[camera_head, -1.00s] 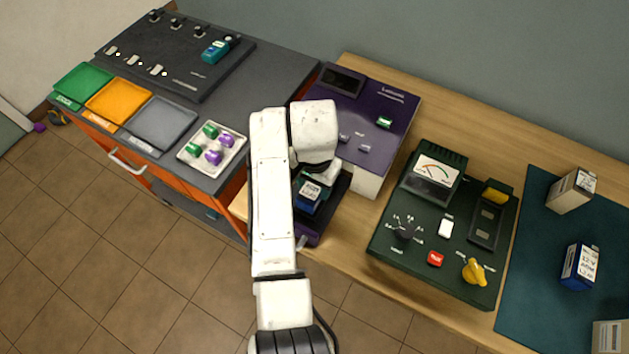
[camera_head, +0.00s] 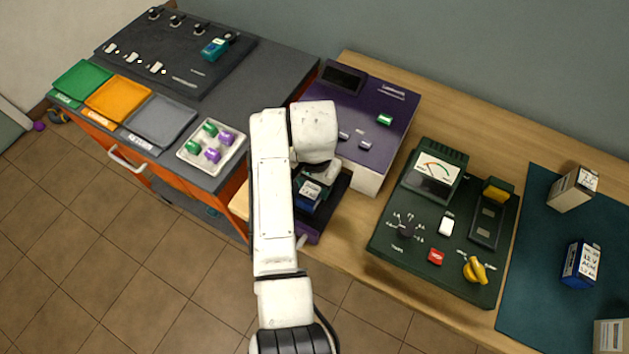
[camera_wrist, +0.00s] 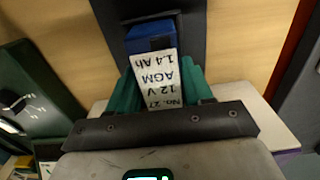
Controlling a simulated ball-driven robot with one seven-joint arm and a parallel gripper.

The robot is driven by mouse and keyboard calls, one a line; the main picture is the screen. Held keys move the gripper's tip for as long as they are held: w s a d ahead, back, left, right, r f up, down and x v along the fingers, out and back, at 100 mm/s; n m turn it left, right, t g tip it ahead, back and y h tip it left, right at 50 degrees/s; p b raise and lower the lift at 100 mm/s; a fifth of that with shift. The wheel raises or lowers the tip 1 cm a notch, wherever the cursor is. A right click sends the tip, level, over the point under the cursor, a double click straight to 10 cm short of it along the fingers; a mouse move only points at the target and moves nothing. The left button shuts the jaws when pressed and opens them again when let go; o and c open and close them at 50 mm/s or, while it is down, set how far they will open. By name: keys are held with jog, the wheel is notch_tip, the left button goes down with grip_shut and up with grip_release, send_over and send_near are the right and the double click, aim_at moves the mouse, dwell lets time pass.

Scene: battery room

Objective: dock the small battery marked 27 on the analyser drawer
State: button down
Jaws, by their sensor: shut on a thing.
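The small battery (camera_wrist: 150,42), blue with a white label reading No. 27, 12 V AGM 1.4 Ah, sits between the green fingers of my gripper (camera_wrist: 160,80) in the wrist view. My gripper is shut on it. In the head view the battery (camera_head: 307,194) is over the dark drawer (camera_head: 334,200) pulled out from the purple analyser (camera_head: 385,90). The drawer also shows behind the battery in the wrist view (camera_wrist: 192,35). My arm hides part of the drawer. I cannot tell whether the battery touches the drawer or its contacts.
A dark green tester (camera_head: 470,220) with a meter and yellow knob stands to the right. A teal mat (camera_head: 530,290) holds other batteries, one of them blue (camera_head: 581,265). On the left, a grey cabinet carries coloured trays (camera_head: 120,98) and a terminal tray (camera_head: 190,155).

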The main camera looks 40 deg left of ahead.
jog(key=c, duration=0.7)
grip_release()
jog(key=shift+f, duration=0.1)
jog(key=shift+c, duration=0.2)
notch_tip(320, 180, up, 3)
jog(key=p, duration=0.3)
notch_tip(320, 180, up, 8)
jog(key=shift+s, duration=0.1)
dwell(0.5)
